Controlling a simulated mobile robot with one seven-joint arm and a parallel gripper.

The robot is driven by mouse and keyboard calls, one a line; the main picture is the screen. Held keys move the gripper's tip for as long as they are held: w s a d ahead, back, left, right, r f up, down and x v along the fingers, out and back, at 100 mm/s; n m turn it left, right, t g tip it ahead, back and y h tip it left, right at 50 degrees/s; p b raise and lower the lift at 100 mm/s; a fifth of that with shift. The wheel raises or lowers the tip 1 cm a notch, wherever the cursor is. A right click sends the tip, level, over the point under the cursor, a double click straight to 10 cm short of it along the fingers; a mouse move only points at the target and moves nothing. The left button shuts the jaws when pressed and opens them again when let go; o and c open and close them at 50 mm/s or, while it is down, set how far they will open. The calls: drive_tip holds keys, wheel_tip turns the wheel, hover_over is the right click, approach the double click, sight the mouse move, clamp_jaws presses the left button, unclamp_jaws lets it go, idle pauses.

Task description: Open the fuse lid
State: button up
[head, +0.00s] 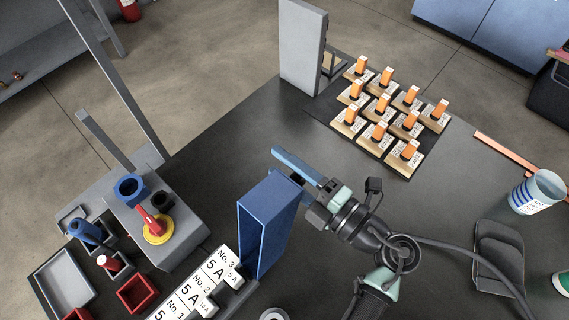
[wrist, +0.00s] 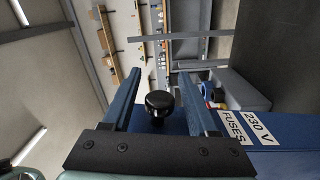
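The blue fuse box (head: 252,232) stands upright on the dark bench, left of my arm in the head view. In the wrist view its blue surface (wrist: 290,163) carries labels reading "230 V" and "FUSES" (wrist: 233,125). A round black knob (wrist: 159,102) stands out from this surface. My gripper (wrist: 160,73) is open, with its two blue fingers on either side of the knob and visible gaps to both. In the head view my gripper (head: 284,160) is at the box's upper right edge. That view does not clearly show the knob or the lid's seam.
White cards with "5 A" (head: 215,270) stand in front of the box. A grey block with a red-handled yellow switch (head: 157,226) is to the left. A tall grey panel (head: 302,45) and several orange-topped blocks (head: 380,105) are behind.

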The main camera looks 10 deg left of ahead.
clamp_jaws()
idle(1.2)
